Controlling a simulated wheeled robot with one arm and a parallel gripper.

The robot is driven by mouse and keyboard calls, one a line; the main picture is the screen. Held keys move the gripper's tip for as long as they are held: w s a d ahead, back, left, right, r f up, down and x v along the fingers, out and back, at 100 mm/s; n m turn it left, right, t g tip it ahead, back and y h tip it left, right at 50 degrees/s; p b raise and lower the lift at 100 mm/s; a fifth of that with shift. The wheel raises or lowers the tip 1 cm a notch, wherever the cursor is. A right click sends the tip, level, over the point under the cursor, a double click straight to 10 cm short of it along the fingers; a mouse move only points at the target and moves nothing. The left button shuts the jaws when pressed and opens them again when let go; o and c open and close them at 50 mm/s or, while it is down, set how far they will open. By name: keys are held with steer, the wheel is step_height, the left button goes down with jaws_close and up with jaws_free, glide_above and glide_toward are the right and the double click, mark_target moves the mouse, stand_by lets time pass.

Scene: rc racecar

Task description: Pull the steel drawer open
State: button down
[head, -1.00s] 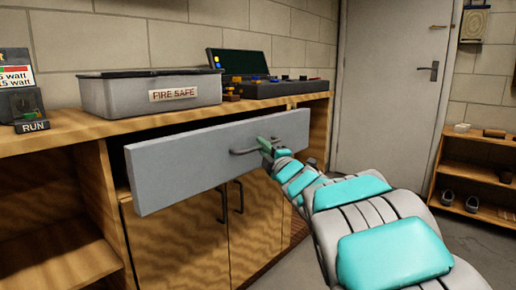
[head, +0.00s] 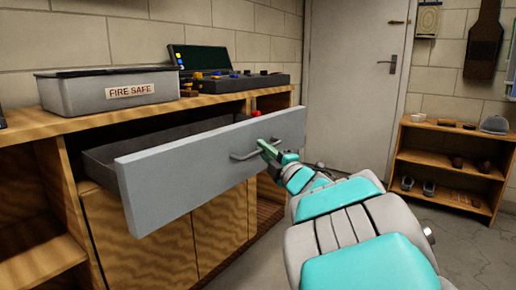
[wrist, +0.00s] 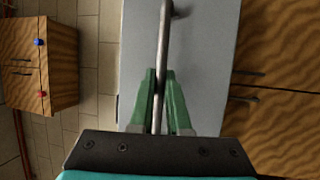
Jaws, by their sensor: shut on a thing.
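The steel drawer (head: 190,175) has a flat grey front and stands partly pulled out of the wooden bench, with its dark inside showing behind the front. Its bar handle (head: 242,155) is on the front's right part. My gripper (head: 266,148) is shut on the handle. In the wrist view, the green fingers of my gripper (wrist: 159,88) lie on both sides of the handle bar (wrist: 163,45), against the grey drawer front (wrist: 205,60).
The wooden bench (head: 45,130) carries a grey FIRE SAFE box (head: 75,97) and a dark control console (head: 235,82). Cabinet doors (head: 165,245) sit below the drawer. A low shoe shelf (head: 450,150) stands at the right beside a door (head: 350,75). Floor is clear between bench and shelf.

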steer(key=shift+f, duration=0.1)
steer(key=c, duration=1.2)
jaws_free()
steer(key=shift+o, duration=0.2)
steer(key=shift+s, duration=0.1)
steer(key=v, duration=0.7)
steer(key=shift+s+d, duration=0.25)
steer(key=shift+s, duration=0.05)
steer(key=shift+f, duration=0.1)
